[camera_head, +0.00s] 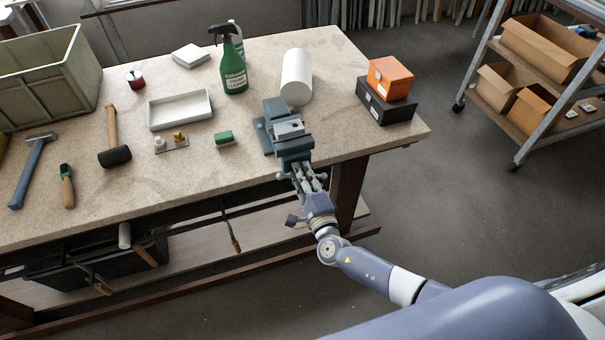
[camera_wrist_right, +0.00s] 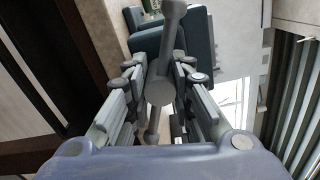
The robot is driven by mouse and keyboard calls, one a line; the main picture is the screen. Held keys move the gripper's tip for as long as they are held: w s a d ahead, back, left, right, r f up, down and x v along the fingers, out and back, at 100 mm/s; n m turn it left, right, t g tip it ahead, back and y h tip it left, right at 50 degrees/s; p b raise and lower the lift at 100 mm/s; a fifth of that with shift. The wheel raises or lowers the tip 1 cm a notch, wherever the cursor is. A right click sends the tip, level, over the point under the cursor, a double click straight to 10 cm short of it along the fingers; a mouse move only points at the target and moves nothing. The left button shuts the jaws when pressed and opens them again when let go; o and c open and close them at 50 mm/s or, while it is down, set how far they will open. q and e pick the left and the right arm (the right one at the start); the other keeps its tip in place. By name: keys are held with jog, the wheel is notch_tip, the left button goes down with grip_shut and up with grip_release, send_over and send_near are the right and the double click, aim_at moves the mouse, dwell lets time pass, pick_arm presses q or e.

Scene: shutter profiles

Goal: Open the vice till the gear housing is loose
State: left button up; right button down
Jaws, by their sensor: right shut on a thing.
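The blue-grey vice (camera_head: 293,146) stands at the front edge of the workbench, and part of it shows in the right wrist view (camera_wrist_right: 200,40). A light grey metal part, seemingly the gear housing (camera_head: 289,129), sits at the top between its jaws; I cannot see whether there is a gap. My right gripper (camera_head: 307,178) is in front of the vice, below the bench edge. In the right wrist view, its fingers (camera_wrist_right: 160,78) are shut on the grey vice handle (camera_wrist_right: 160,92), at the round hub with the bar crossing between them. My left gripper is not in view.
An orange box (camera_head: 390,77) on a black box (camera_head: 386,104) is to the right.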

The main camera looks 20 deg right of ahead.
jog(key=shift+w+r, duration=0.1)
jog(key=shift+r, duration=0.1)
jog(key=c, duration=1.4)
grip_release()
jog(key=shift+o, duration=0.2)
jog(key=shift+w+a+f, duration=0.1)
jog(key=shift+f, duration=0.1)
jog(key=s, duration=1.2)
jog(key=shift+d, duration=0.2)
